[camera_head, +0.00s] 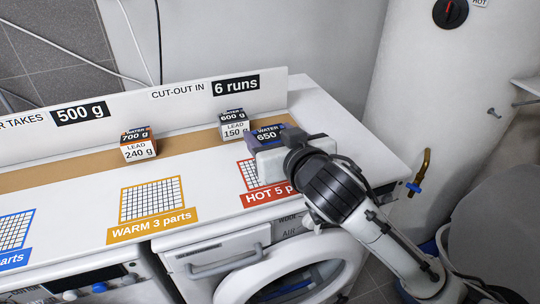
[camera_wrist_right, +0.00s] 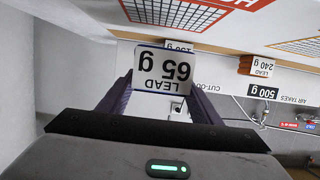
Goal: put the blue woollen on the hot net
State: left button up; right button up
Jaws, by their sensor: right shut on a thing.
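My right gripper (camera_head: 272,146) is shut on a blue-purple block (camera_head: 266,134) whose top reads WATER 650. In the wrist view the block (camera_wrist_right: 164,70) sits between the two dark fingers, and its blue-edged white face reads LEAD 65 g. The hot net (camera_head: 247,173) is a red grid with a red HOT 5 parts label on the white top. The held block is at its back right side, and the gripper hides part of the grid. The red net also shows in the wrist view (camera_wrist_right: 155,12). I cannot tell how high the block is. My left gripper is not in view.
An orange-brown 240 g block (camera_head: 138,148) and a dark 150 g block (camera_head: 234,124) stand on the brown strip (camera_head: 60,174). The yellow warm net (camera_head: 151,199) is bare. A low sign board (camera_head: 180,104) runs behind; a boiler (camera_head: 400,90) stands right.

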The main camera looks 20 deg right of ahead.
notch_tip(320, 180, down, 5)
jog(key=shift+r+b, duration=0.1)
jog(key=shift+b, duration=0.35)
jog(key=o, duration=1.2)
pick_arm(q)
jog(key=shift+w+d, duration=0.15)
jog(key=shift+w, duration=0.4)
pick_arm(e)
jog(key=v, duration=0.7)
jog(key=shift+s+r, duration=0.1)
jog(key=shift+s, duration=0.3)
pick_arm(q)
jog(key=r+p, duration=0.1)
jog(key=p, duration=0.1)
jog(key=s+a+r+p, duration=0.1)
jog(key=p, duration=0.1)
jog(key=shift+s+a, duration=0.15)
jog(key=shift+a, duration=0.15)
pick_arm(e)
jog(key=v, duration=0.4)
